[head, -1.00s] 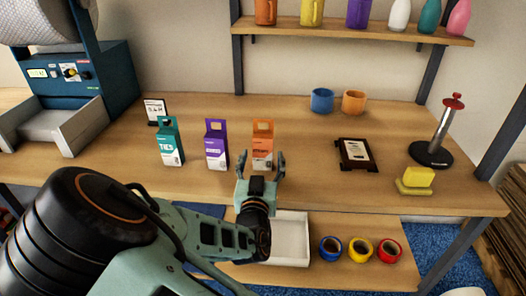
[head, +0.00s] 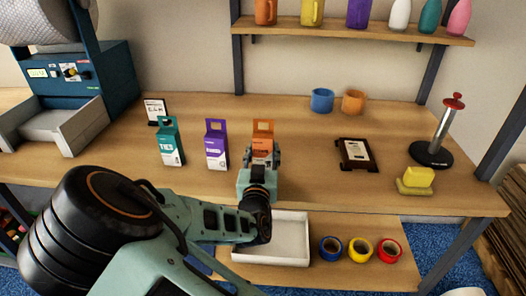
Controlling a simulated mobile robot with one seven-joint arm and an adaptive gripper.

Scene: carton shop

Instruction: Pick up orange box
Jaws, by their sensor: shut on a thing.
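The orange box (head: 263,136) stands upright on the wooden table, at the right end of a row of boxes. My gripper (head: 262,158) is shut on the orange box from the front, with a finger at each side of it. The gripper hides the lower part of the box. The box appears to rest on the table, though its base is hidden.
A purple box (head: 216,145) stands close to the left, and a teal box (head: 170,142) further left. A dark framed card (head: 357,154) lies to the right. A white tray (head: 236,256) sits on the lower shelf.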

